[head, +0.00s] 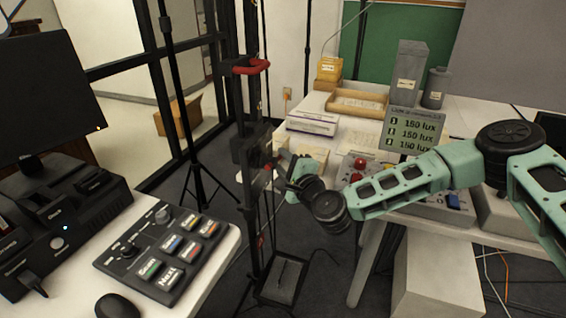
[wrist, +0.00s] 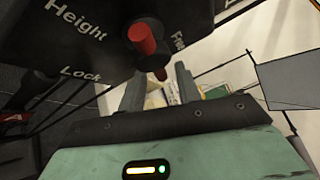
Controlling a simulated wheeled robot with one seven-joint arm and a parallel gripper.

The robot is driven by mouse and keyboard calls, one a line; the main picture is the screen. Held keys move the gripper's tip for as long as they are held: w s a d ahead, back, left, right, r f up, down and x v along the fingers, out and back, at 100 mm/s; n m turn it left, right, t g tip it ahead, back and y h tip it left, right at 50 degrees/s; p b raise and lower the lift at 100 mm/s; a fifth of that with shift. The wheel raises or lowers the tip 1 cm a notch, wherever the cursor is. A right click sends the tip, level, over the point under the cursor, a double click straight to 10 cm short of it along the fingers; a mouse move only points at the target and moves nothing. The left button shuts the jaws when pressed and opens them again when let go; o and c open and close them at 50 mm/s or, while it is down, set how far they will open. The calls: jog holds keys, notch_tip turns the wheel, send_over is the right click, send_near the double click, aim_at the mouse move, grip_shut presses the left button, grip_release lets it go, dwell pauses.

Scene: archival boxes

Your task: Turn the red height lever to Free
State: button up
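The red height lever (wrist: 142,38) sticks out from a black block marked "Height" (wrist: 77,20) in the wrist view. "Lock" (wrist: 80,73) is printed at the block's lower left and "Free" (wrist: 178,40) to the right of the lever. In the head view my gripper (head: 291,178) is beside the black column, where a small red part (head: 268,166) shows.
The black column carries a red handle (head: 250,67) higher up. A desk with a button panel (head: 163,250) stands at the left. A white table with a lux display (head: 414,130) and boxes is behind my arm. A tripod (head: 185,130) stands behind the column.

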grip_shut()
jog(key=shift+f+b, duration=0.1)
jog(key=shift+b, duration=0.2)
jog(key=n+b, duration=0.1)
jog(key=b, duration=0.1)
jog(key=n+t+y+b, duration=0.1)
jog(key=shift+r+n+b, duration=0.3)
jog(key=shift+r+b, duration=0.1)
jog(key=shift+o, duration=0.8)
grip_release()
jog(key=shift+d, duration=0.1)
